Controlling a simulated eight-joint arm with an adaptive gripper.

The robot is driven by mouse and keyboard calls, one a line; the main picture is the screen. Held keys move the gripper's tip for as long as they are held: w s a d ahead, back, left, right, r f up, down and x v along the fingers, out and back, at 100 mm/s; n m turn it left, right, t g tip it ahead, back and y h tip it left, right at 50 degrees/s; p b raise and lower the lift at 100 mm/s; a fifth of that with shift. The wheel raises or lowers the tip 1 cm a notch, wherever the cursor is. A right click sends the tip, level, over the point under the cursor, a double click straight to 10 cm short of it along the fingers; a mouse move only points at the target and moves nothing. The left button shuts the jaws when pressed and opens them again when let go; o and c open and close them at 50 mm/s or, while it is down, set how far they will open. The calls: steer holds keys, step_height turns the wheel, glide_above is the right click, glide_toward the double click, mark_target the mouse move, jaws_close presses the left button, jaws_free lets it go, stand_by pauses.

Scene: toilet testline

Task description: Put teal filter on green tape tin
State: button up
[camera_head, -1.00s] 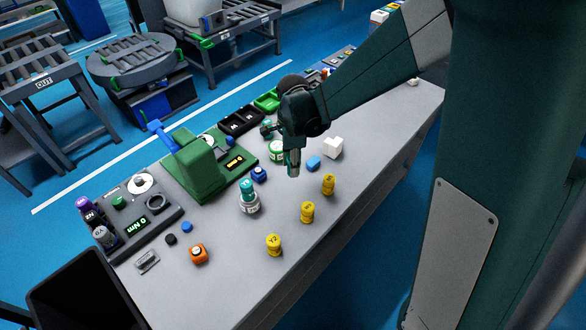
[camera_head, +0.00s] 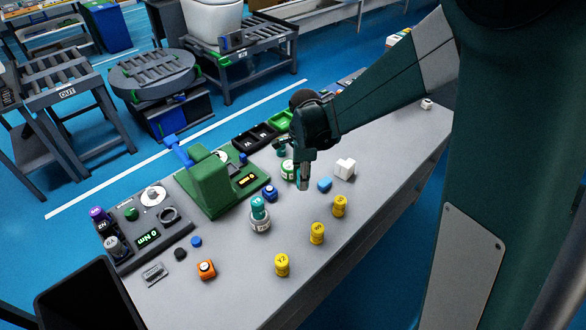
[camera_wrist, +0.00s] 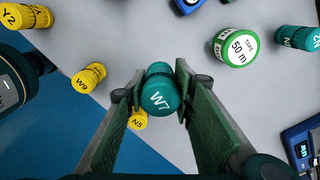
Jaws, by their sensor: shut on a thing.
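My gripper (camera_wrist: 158,95) is shut on a teal filter marked W7 (camera_wrist: 160,92), held between its two fingers in the wrist view. In the head view my gripper (camera_head: 304,184) hangs over the bench, and the held filter is hard to make out there. The green tape tin, with a white top marked TAPE 50 m (camera_wrist: 235,46), stands on the bench up and right of the held filter in the wrist view, apart from it. In the head view the tin (camera_head: 287,172) is just left of my gripper and partly hidden by it. Nothing visible rests on its top.
A green press (camera_head: 210,183) is left. The bench's front right is clear.

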step_height(320, 180, up, 6)
steer(key=n+p, duration=0.1)
steer(key=p, duration=0.4)
glide_above(289, 165)
steer(key=shift+w, duration=0.2)
steer(key=shift+f, duration=0.1)
steer(key=shift+f+b, duration=0.35)
steer(key=shift+f, duration=2.75)
steer(key=shift+f, duration=1.9)
steer(key=shift+f, duration=0.2)
steer(key=o, duration=0.9)
steer(key=shift+r, duration=0.1)
